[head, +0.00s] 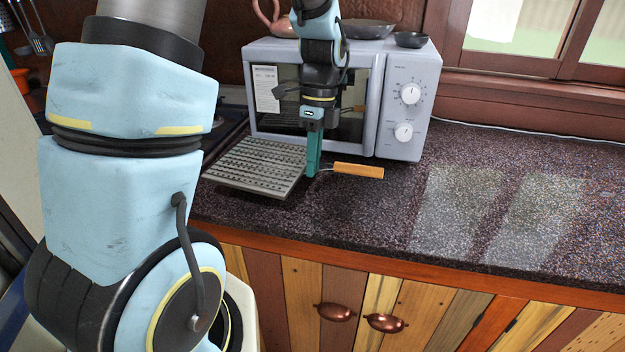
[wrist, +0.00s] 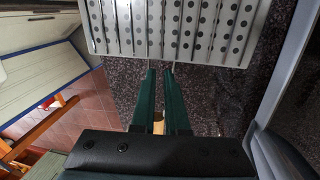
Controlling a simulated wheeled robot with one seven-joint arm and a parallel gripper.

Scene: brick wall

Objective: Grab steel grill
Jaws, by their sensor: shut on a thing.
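The steel grill is a flat grey perforated plate (head: 258,166) with a wire neck and a wooden handle (head: 357,170). In the head view it lies roughly level in front of the microwave, its plate to the left and its handle to the right. My gripper (head: 313,172) points down with its green fingers shut on the wire neck between plate and handle. In the wrist view the plate (wrist: 180,28) fills the top, and the fingertips (wrist: 160,68) close on the thin wires beside it. A bit of handle shows between the fingers. I cannot tell whether the grill touches the counter.
The white microwave (head: 410,75) stands close behind my gripper, with a pan (head: 367,30) and a small bowl (head: 411,40) on top. The dark speckled counter (head: 480,210) is clear to the right. Its front edge runs above wooden cabinet doors.

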